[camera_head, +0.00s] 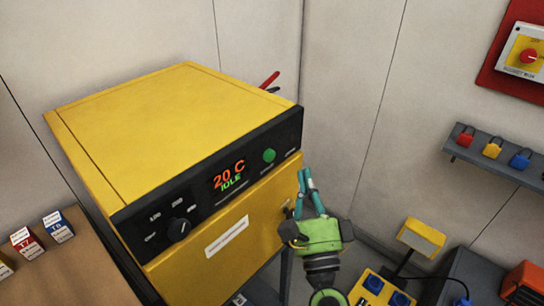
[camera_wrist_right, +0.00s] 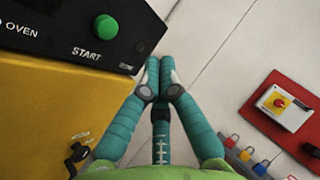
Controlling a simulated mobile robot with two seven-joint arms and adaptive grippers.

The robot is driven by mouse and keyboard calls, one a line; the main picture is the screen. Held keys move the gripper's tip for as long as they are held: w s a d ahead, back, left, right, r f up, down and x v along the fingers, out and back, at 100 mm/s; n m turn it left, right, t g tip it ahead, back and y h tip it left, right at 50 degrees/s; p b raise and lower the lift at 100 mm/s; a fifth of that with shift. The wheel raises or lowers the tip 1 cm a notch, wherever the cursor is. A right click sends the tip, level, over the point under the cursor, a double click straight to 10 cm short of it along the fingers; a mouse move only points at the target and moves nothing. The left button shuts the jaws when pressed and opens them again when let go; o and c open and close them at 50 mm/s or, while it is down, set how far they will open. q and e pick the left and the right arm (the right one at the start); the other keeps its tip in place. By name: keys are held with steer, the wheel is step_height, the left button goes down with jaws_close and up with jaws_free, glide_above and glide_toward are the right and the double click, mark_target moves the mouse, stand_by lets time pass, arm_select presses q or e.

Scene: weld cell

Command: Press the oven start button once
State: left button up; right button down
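The oven (camera_head: 170,95) is a yellow box with a black front panel. Its display (camera_head: 229,175) reads 20 C and IDLE. The round green start button (camera_head: 269,155) is on the panel right of the display; in the right wrist view the button (camera_wrist_right: 105,27) shows above the word START. My right gripper (camera_head: 305,174), green with teal fingers, is in front of the oven, to the right of and a little below the button. In the wrist view its fingertips (camera_wrist_right: 160,62) meet, with nothing between them, and are apart from the button. My left gripper is not in view.
A black knob (camera_head: 179,229) is on the panel's left. Padlocks hang on a rack (camera_head: 500,154) at right, below a red-backed switch (camera_head: 529,56). A yellow lamp-like box (camera_head: 421,238) stands lower right. Small boxes (camera_head: 27,243) sit on the brown surface at left.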

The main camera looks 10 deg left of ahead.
mark_target(269, 156)
steer(key=shift+w+a+b, duration=0.2)
steer(key=shift+w+a, duration=0.6)
steer(key=shift+a, duration=0.3)
steer(key=shift+w+a+b, duration=0.15)
steer(key=shift+w+a, duration=0.65)
steer(key=shift+a, duration=0.3)
steer(key=shift+w+a, duration=0.25)
steer(key=shift+a, duration=0.1)
steer(key=shift+w+a, duration=0.25)
steer(key=shift+a, duration=0.15)
stand_by(0.6)
steer(key=shift+w+a+r, duration=0.1)
steer(key=shift+r, duration=0.2)
steer(key=shift+s+d+p, duration=0.3)
steer(key=shift+s+d, duration=0.3)
steer(key=shift+d, duration=0.2)
